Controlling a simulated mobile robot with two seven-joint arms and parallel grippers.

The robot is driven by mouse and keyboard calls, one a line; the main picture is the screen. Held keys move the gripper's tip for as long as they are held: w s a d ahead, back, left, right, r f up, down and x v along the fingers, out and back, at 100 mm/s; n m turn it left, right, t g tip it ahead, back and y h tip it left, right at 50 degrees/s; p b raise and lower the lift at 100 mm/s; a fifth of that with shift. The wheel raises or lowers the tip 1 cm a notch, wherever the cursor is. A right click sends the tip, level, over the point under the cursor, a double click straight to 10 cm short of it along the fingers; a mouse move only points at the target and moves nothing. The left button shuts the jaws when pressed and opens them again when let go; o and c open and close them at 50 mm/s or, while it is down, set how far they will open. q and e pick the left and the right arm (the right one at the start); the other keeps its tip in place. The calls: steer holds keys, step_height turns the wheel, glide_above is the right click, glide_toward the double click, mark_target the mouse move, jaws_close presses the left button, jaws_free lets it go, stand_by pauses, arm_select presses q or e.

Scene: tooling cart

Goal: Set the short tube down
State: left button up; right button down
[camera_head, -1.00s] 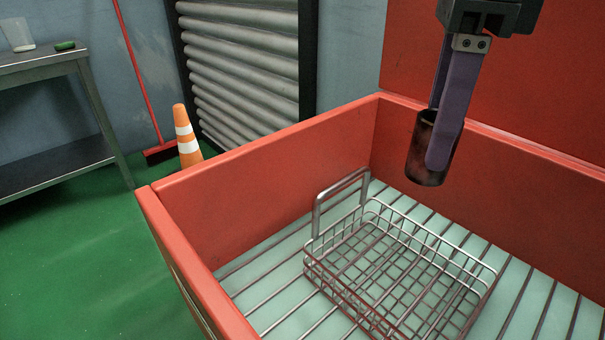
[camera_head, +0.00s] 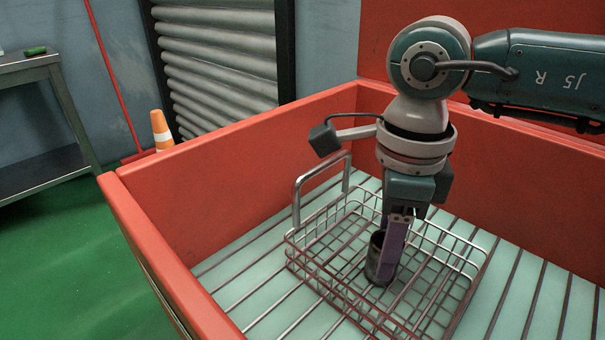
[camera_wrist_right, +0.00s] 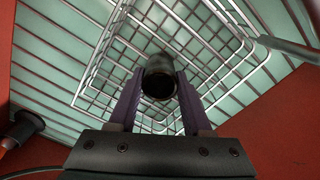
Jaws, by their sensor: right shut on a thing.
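The short tube (camera_head: 376,262) is dark, metallic and hollow, and it is upright inside the wire basket (camera_head: 297,262). My right gripper (camera_head: 388,262) points down into the basket with its purple fingers shut on the tube. In the right wrist view the tube (camera_wrist_right: 159,78) sits between the two fingers (camera_wrist_right: 158,95), with the basket's mesh (camera_wrist_right: 110,75) beneath it. The tube's lower end is close to the basket floor; I cannot tell whether it touches. My left gripper is not in view.
The basket has a raised handle (camera_head: 296,198) at its left and stands on the slatted floor (camera_head: 245,290) of a red-walled bin (camera_head: 235,165). A steel table (camera_head: 40,75), an orange cone (camera_head: 161,130) and a red broom handle (camera_head: 108,70) are outside it.

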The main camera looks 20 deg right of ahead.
steer(key=c, duration=0.8)
jaws_free()
steer(key=shift+f, duration=0.15)
steer(key=o, duration=0.5)
steer(key=shift+c, duration=0.2)
steer(key=shift+r, duration=0.4)
step_height(320, 180, up, 12)
steer(key=p, duration=0.2)
steer(key=shift+f+p, duration=0.15)
steer(key=shift+p, duration=0.15)
